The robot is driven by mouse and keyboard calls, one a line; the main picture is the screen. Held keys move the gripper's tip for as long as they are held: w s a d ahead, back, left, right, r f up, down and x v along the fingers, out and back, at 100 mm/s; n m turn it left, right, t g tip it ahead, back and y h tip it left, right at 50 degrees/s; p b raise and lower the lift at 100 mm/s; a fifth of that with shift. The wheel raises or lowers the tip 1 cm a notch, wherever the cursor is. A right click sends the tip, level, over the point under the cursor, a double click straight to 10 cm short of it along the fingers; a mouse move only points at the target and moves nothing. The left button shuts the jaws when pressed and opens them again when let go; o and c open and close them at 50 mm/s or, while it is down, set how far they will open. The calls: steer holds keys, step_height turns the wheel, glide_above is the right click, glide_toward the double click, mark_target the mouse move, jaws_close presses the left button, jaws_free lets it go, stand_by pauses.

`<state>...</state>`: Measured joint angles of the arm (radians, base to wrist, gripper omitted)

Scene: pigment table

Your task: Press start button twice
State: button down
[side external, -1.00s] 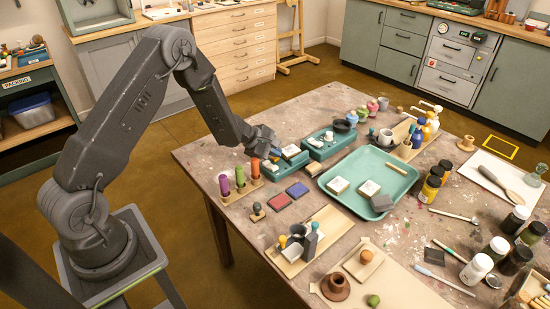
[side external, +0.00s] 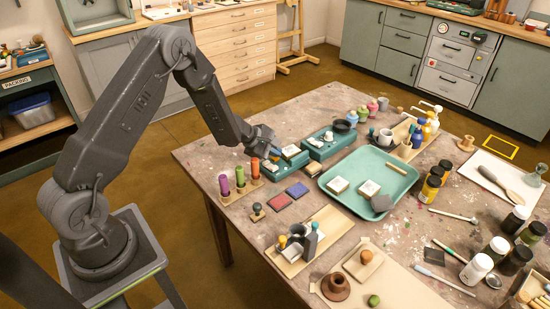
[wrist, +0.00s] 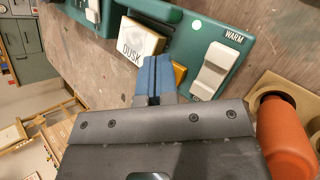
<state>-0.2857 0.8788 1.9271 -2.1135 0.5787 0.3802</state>
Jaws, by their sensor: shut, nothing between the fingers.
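The green panel (wrist: 182,38) fills the upper middle of the wrist view and shows beside the orange peg in the side view (side external: 284,167). It bears a white rocker (wrist: 215,69) near the word WARM, a small pale-green round light (wrist: 196,24) and a tile marked DUSK (wrist: 141,38). A yellow-orange piece (wrist: 180,72), possibly the start button, shows just right of my fingertips and is partly hidden. I read no START label. My gripper (wrist: 153,72) has its blue fingers together and empty, over the panel; contact cannot be told. It also shows in the side view (side external: 275,150).
An orange peg (wrist: 285,128) stands close right of my gripper. Purple and green pegs (side external: 240,176) stand beside it in the side view. A second green unit (side external: 329,145) and a teal tray (side external: 357,191) lie to the right.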

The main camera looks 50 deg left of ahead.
mark_target(275, 159)
steer(key=shift+r, duration=0.55)
steer(key=shift+r, duration=2.5)
steer(key=shift+r, duration=0.1)
stand_by(0.5)
step_height(275, 159, up, 4)
steer(key=shift+f, duration=0.15)
steer(key=shift+f, duration=4.45)
steer(key=shift+f, duration=0.1)
